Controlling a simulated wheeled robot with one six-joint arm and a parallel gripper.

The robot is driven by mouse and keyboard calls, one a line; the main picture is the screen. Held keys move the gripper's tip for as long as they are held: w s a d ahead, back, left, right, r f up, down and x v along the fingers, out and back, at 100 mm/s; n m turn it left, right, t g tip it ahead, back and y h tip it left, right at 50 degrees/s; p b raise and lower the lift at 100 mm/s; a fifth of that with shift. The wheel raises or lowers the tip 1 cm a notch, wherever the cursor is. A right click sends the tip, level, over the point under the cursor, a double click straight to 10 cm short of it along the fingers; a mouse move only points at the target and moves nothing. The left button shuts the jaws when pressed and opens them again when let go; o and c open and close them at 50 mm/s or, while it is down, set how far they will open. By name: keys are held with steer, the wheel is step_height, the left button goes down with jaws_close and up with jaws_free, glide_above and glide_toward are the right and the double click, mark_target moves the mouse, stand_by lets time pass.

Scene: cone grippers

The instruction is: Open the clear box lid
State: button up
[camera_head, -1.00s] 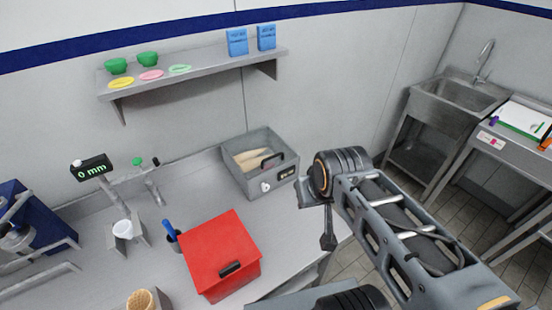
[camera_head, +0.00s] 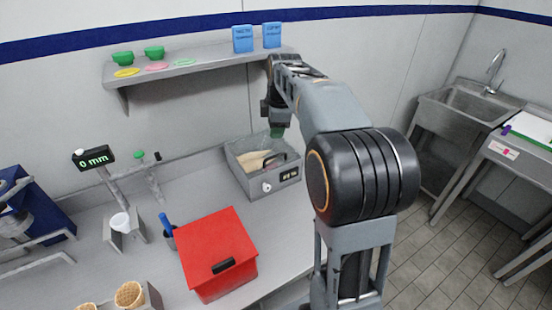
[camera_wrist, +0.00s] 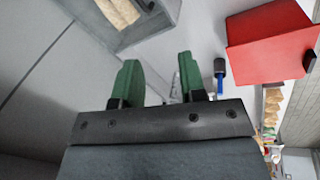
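The clear box (camera_head: 247,180) is a grey bin with a see-through lid, a black handle at its front and pale tan pieces inside. It stands on the counter against the back wall, and its lid looks shut. In the wrist view part of the box (camera_wrist: 160,22) shows at the top left, beyond my fingers. My gripper (camera_head: 277,132) hangs over the back right part of the box. In the wrist view its two green fingers (camera_wrist: 160,82) are apart with nothing between them. The head view does not show clearly how high it is above the lid.
A red box (camera_head: 217,250) with a black handle stands in front, left of the clear box; beside it is a blue-handled tool (camera_head: 167,226). A wall shelf (camera_head: 195,68) with bowls and blue cartons is close behind my arm.

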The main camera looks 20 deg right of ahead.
mark_target(276, 156)
steer(key=w+d+f+n, duration=0.3)
steer(key=w+d+n, duration=0.1)
steer(key=w, duration=0.1)
steer(key=shift+n+g, duration=0.3)
steer(key=w+f, duration=0.1)
steer(key=f, duration=0.3)
steer(key=w+f, duration=0.1)
steer(key=f, duration=0.4)
steer(key=w+f, duration=0.1)
steer(key=f, duration=0.3)
steer(key=shift+a+f, duration=0.15)
steer(key=shift+f, duration=0.2)
jaws_close()
